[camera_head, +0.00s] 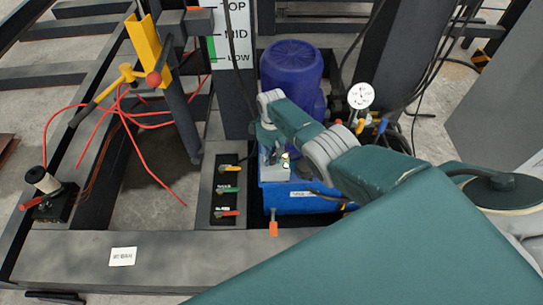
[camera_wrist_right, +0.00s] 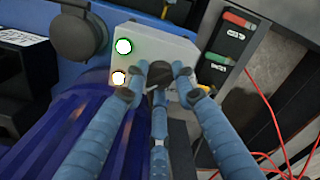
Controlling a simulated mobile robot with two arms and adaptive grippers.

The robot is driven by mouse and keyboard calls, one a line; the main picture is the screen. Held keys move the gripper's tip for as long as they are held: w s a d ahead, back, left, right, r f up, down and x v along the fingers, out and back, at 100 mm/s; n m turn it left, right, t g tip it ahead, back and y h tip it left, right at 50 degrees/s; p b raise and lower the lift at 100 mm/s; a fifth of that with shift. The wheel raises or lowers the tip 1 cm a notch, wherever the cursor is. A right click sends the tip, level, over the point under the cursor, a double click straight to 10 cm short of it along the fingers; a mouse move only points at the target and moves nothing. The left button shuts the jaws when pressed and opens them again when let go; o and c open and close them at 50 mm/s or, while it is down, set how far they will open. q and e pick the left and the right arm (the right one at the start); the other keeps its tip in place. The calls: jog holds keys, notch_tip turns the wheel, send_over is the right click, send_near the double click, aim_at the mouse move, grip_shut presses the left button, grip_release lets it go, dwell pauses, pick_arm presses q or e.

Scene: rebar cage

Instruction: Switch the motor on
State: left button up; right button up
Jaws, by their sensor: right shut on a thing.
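The blue-purple motor (camera_head: 290,68) stands behind the blue pump unit (camera_head: 300,200). A grey switch box (camera_wrist_right: 165,45) sits beside it, with a white button ringed in green (camera_wrist_right: 123,46) and a second round white button (camera_wrist_right: 119,78) below. My right gripper (camera_wrist_right: 158,76) is at the face of this box, its fingers closed around a dark knob (camera_wrist_right: 158,73) that they partly hide. In the head view the right gripper (camera_head: 272,155) reaches down over the box, and its arm hides part of the unit. My left gripper is not in view.
A panel with several coloured levers (camera_head: 228,190) stands left of the box. A pressure gauge (camera_head: 360,95) and dark cables are close on the right. A yellow lever bracket (camera_head: 145,50) and loose red cables are further left.

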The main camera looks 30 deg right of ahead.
aim_at(272, 157)
jog(key=shift+w, duration=0.1)
dwell(0.4)
jog(key=o, duration=1.2)
jog(key=shift+c, duration=0.2)
jog(key=shift+r, duration=0.1)
notch_tip(272, 157, up, 12)
